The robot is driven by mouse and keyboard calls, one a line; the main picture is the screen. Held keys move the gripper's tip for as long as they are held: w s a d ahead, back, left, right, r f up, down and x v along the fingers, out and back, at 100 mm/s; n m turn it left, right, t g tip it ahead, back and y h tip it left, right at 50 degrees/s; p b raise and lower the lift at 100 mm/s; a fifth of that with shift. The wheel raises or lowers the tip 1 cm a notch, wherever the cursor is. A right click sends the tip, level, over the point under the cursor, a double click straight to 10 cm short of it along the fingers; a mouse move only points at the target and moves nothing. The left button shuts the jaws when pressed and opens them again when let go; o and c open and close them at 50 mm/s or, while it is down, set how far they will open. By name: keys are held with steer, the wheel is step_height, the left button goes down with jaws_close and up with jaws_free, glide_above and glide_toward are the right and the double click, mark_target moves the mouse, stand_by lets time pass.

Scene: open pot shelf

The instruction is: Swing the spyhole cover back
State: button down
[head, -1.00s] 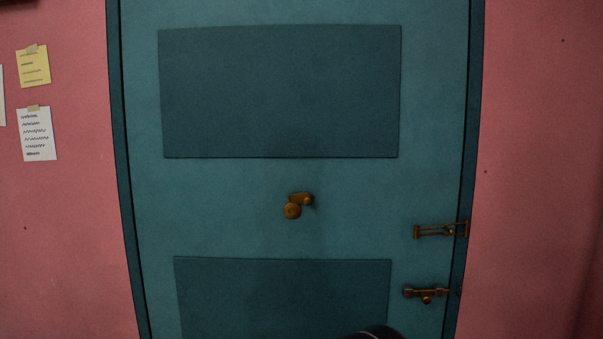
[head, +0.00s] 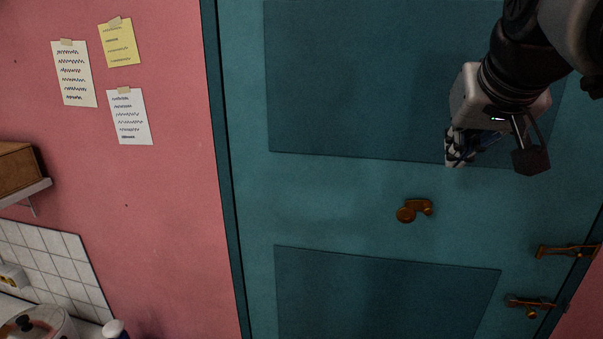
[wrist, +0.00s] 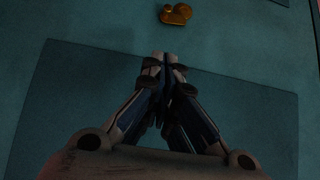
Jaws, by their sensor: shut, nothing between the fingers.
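The brass spyhole fitting (head: 413,210) is on the teal door (head: 330,210), between its two dark panels. A round disc sits at its lower left, joined to a smaller piece at the upper right. In the wrist view the brass spyhole fitting (wrist: 175,14) shows at the top, beyond the fingertips. My gripper (head: 456,160) is above and right of the fitting in the head view, apart from it. In the wrist view my gripper (wrist: 164,58) has its fingertips together, with nothing between them, in front of the upper panel.
Two brass latches (head: 566,251) (head: 530,305) are at the door's right edge. Taped notes (head: 122,42) hang on the pink wall at left. A wooden box on a shelf (head: 18,170), white tiles and a lidded pot (head: 35,325) are at lower left. The door around the fitting is clear.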

glide_above(426, 200)
steer(key=s, duration=0.3)
steer(key=f, duration=0.7)
steer(key=shift+a+f, duration=0.15)
steer(key=shift+a, duration=0.15)
step_height(426, 200, down, 2)
steer(key=shift+f+b, duration=0.25)
steer(key=shift+b, duration=0.1)
steer(key=shift+s+f, duration=0.1)
steer(key=shift+f, duration=0.6)
